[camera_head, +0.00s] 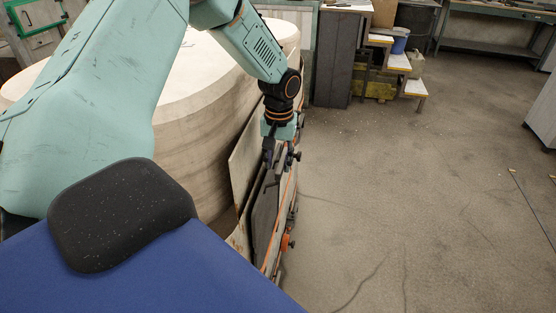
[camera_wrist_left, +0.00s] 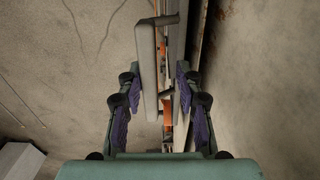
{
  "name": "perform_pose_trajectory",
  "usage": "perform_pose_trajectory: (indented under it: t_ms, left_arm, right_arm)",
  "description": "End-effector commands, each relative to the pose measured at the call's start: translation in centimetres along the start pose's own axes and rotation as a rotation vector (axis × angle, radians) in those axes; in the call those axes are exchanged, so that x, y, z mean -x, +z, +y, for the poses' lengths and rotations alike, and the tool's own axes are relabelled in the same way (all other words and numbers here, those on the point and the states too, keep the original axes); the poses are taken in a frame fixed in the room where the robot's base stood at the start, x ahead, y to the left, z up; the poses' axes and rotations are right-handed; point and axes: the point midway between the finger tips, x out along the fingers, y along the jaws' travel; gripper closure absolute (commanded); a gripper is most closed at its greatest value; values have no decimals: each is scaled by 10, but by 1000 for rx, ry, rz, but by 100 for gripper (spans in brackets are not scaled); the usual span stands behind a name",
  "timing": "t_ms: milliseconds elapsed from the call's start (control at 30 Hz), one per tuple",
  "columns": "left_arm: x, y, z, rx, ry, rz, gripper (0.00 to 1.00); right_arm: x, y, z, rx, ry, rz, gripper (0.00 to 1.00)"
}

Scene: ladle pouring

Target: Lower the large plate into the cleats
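The large plate (camera_head: 264,217) is a dark grey panel standing nearly upright against the side of the big round pale vessel. In the left wrist view the plate (camera_wrist_left: 148,75) shows edge-on as a thick grey-green slab, with a bar-like handle at its top. My left gripper (camera_head: 272,165) points down at the plate's upper edge. In the wrist view its purple-padded fingers (camera_wrist_left: 157,88) are apart, one on each side of the slab, with a gap at least on the right. Orange fittings (camera_head: 285,242), perhaps the cleats, sit along the outer side. The plate's bottom is hidden. My right gripper is out of view.
The round vessel (camera_head: 200,110) fills the space left of the plate. A pale board (camera_head: 243,165) stands between them. Open concrete floor (camera_head: 400,190) lies to the right. A small step stand (camera_head: 398,62) and a workbench (camera_head: 490,12) are at the back.

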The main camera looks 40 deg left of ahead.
Motion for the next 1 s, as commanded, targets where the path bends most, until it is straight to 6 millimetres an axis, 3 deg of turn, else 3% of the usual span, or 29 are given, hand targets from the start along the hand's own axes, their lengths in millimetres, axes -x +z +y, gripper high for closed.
perform_pose_trajectory:
  t_ms: [300, 467, 700, 1000]
  left_arm:
    - [-3, 3, -1, 1, -1, -8, 60]
    - [5, 0, 0, 0, 1, -3, 60]
    - [47, 1, -1, 1, 0, -3, 60]
    - [75, 1, -2, 0, -1, -3, 60]
  right_arm:
    - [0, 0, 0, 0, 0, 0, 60]
    - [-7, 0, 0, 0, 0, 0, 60]
    - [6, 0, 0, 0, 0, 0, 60]
    - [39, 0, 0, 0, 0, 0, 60]
